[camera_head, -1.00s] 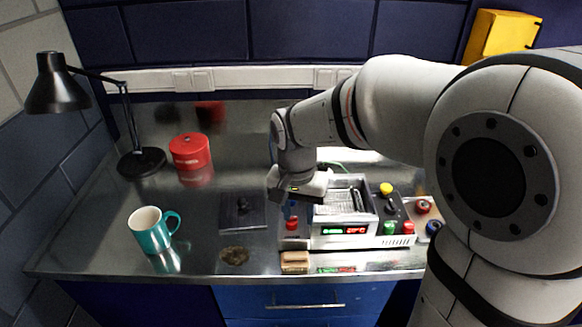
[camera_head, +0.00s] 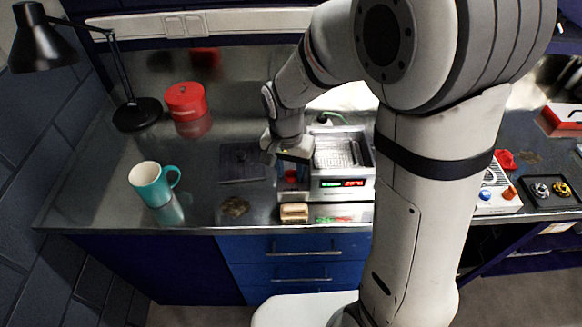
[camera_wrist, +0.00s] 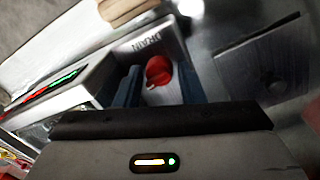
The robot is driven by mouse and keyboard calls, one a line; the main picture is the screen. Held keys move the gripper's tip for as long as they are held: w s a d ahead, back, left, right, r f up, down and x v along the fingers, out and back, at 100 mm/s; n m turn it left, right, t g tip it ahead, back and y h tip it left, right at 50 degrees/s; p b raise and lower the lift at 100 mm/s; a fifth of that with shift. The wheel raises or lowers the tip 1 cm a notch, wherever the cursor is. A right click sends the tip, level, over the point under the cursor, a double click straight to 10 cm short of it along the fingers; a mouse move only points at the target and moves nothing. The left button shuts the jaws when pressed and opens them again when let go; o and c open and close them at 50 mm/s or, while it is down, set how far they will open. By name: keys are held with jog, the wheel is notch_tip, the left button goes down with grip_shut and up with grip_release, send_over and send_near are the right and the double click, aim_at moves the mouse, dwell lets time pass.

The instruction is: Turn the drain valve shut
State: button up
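The drain valve is a red knob (camera_wrist: 158,71) beside the word DRAIN on the metal device in the wrist view. In the head view the red knob (camera_head: 291,176) shows at the device's left end, just below my gripper (camera_head: 287,160). In the wrist view my gripper (camera_wrist: 158,88) has its two dark blue fingers apart, one on each side of the knob. Gaps show between the fingers and the knob. The lower part of the knob and any contact are hard to make out.
The metal device (camera_head: 340,188) with lit displays stands near the bench's front edge. A tan block (camera_head: 293,212) lies in front of it. A dark plate (camera_head: 243,163), a teal mug (camera_head: 152,184), a red tin (camera_head: 185,101) and a black lamp (camera_head: 137,115) stand left.

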jog(key=shift+c, duration=0.4)
jog(key=c, duration=0.6)
jog(key=shift+n, duration=0.3)
jog(key=n+b, duration=0.1)
jog(key=n, duration=0.1)
jog(key=shift+n, duration=0.3)
jog(key=n+b, duration=0.1)
jog(key=n, duration=0.3)
jog(key=shift+n, duration=0.3)
jog(key=n+b, duration=0.1)
jog(key=n, duration=0.5)
jog(key=shift+t, duration=0.3)
jog(key=shift+n, duration=0.4)
